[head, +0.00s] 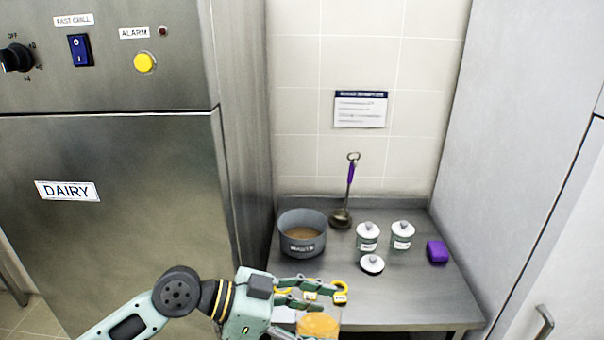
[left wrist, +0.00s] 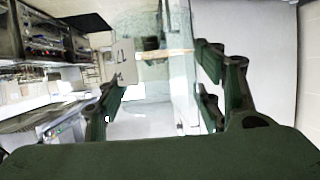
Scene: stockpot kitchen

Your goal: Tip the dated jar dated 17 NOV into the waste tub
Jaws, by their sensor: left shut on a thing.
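My left gripper (head: 318,308) comes in at the bottom of the head view, in front of the steel table. It is shut on a clear jar (head: 317,326) with orange contents, partly hidden by the fingers and cut by the picture edge. In the left wrist view the fingers (left wrist: 160,92) stand either side of the clear jar, and a pale tag (left wrist: 122,64) shows there; its date is not readable. The grey waste tub (head: 302,251), labelled WASTE, stands on the table beyond the gripper, with brown contents inside. My right gripper is not in view.
The steel table (head: 400,304) also holds two lidded canisters (head: 367,237) (head: 402,236), a white-lidded pot (head: 372,264) and a purple block (head: 437,251). A purple-handled ladle (head: 350,175) stands against the wall. The dairy cabinet (head: 130,200) rises on the left, close to the tub.

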